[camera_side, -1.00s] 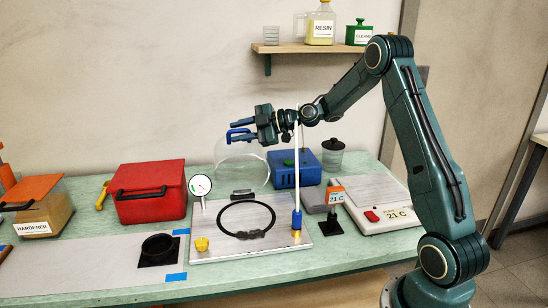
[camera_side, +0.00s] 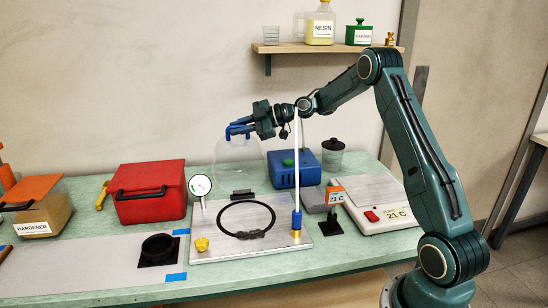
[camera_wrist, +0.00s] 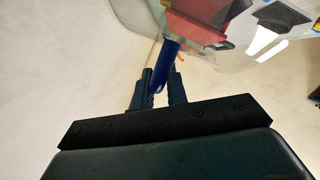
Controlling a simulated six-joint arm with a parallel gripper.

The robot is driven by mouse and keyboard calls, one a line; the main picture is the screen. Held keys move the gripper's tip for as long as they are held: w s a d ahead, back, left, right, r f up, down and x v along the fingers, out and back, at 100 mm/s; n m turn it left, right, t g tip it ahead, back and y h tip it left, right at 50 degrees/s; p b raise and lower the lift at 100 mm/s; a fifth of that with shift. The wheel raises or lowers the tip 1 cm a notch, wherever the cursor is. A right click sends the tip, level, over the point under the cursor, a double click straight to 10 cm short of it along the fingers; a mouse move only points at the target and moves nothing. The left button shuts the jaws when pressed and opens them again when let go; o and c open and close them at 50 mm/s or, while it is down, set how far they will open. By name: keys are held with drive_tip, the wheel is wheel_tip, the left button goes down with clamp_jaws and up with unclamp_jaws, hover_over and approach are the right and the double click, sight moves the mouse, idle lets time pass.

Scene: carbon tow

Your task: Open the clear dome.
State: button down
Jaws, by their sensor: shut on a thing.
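The clear dome (camera_side: 240,158) stands tilted up at the back of the metal plate (camera_side: 210,245), above the dark hinge block (camera_side: 242,194). The black ring seal (camera_side: 228,218) on the plate is uncovered. My gripper (camera_side: 236,130) is shut on the dome's blue handle (camera_side: 230,131), high over the rear of the plate. In the wrist view the handle (camera_wrist: 165,62) lies between my two dark fingers, and the dome's clear wall (camera_wrist: 128,14) is beyond it. The dome's outline is faint against the wall.
A white hose (camera_side: 297,165) rises from a blue fitting beside my wrist. A dial gauge (camera_side: 200,186) stands at the plate's left corner. A red box (camera_side: 150,200) is to the left, a blue unit (camera_side: 283,172) behind right. A shelf (camera_side: 320,48) with bottles hangs above.

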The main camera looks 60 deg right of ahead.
drive_tip(key=shift+w+d+f+m+g, duration=0.15)
drive_tip(key=shift+w+d+m, duration=0.15)
drive_tip(key=shift+w+d, duration=0.35)
drive_tip(key=shift+w+d+f+m+g, duration=0.15)
drive_tip(key=shift+w+d+m, duration=0.15)
drive_tip(key=shift+w+d, duration=0.3)
drive_tip(key=shift+w, duration=0.1)
drive_tip(key=c, duration=1.5)
unclamp_jaws()
drive_tip(key=shift+f, duration=0.1)
drive_tip(key=shift+o, duration=0.2)
drive_tip(key=v, duration=1.3)
drive_tip(key=shift+s+d, duration=0.2)
drive_tip(key=shift+d, duration=0.2)
